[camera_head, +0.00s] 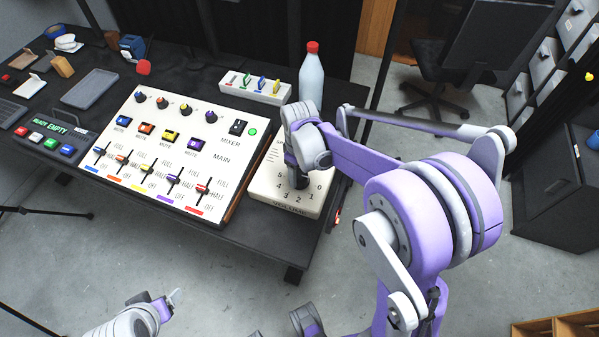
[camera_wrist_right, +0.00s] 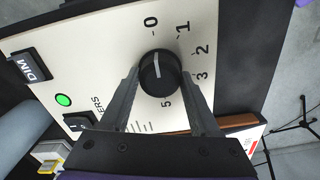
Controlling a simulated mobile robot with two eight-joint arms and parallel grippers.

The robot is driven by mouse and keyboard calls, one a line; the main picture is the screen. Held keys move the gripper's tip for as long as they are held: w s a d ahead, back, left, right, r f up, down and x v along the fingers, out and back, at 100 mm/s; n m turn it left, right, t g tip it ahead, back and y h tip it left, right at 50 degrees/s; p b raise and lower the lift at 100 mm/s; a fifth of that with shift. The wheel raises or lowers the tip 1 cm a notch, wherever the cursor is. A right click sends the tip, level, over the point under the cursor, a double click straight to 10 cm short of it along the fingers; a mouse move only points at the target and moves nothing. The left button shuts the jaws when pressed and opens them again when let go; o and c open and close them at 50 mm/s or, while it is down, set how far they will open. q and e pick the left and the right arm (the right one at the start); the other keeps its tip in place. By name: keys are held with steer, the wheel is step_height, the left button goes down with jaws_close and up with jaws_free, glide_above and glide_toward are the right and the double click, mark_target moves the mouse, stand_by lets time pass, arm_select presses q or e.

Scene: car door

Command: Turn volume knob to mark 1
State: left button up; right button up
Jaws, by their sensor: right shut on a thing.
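The volume box (camera_head: 262,190) is a cream panel with numbers, at the mixer's right end. In the wrist view its face (camera_wrist_right: 105,35) shows a round black knob (camera_wrist_right: 158,72) with a white pointer line. The pointer points up, close to the 0 mark (camera_wrist_right: 151,22). The 1 mark (camera_wrist_right: 182,27) is up and right of the knob. My right gripper (camera_wrist_right: 165,95) has a finger on each side of the knob and is shut on it. In the head view this gripper (camera_head: 299,180) hides the knob. My left gripper (camera_head: 168,298) is low at bottom left, away from the table.
The mixer (camera_head: 150,150) with sliders and knobs stands beside the volume box. A white bottle with a red cap (camera_head: 312,75) and a tray of coloured switches (camera_head: 255,86) stand behind. Small items lie on the black table (camera_head: 175,65) at left. A chair (camera_head: 440,75) stands behind at right.

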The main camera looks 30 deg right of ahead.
steer(key=c, duration=0.5)
steer(key=shift+m, duration=0.3)
steer(key=m, duration=0.2)
steer(key=shift+m+b, duration=0.3)
steer(key=shift+b, duration=0.05)
steer(key=shift+m, duration=1.8)
steer(key=shift+b, duration=0.3)
steer(key=o, duration=1.4)
